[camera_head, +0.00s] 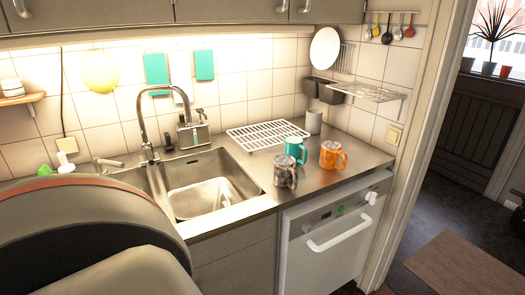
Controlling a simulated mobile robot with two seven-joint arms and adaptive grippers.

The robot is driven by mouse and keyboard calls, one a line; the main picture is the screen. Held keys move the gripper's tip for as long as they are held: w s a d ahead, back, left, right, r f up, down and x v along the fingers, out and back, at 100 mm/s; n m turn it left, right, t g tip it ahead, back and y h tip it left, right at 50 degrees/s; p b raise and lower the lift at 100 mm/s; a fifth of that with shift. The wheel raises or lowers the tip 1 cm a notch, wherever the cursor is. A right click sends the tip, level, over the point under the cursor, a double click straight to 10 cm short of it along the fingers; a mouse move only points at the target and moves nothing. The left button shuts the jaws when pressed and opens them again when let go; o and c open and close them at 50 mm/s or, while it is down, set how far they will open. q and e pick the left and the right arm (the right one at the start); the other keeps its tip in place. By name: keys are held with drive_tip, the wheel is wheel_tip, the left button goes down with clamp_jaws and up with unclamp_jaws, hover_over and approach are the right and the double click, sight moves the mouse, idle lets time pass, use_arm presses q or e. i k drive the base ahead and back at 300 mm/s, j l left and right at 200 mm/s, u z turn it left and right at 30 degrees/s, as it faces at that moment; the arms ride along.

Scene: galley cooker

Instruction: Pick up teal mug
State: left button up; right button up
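The teal mug (295,150) stands upright on the steel counter (312,187), just right of the sink and at the front edge of the white drying rack. An orange mug (333,155) stands to its right. A grey-brown patterned mug (285,170) stands in front of it, nearer the counter's front edge, and slightly overlaps its lower part in the picture. Neither of my grippers shows in the head view, so I cannot see whether they are open or shut.
The sink (200,190) with its tall faucet (145,125) is left of the mugs. A white rack (265,134) and a grey cup (314,121) are behind them. A dishwasher (330,235) is below. A large rounded dark shape fills the lower left.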

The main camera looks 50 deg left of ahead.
sight(294, 146)
drive_tip(key=u, duration=1.35)
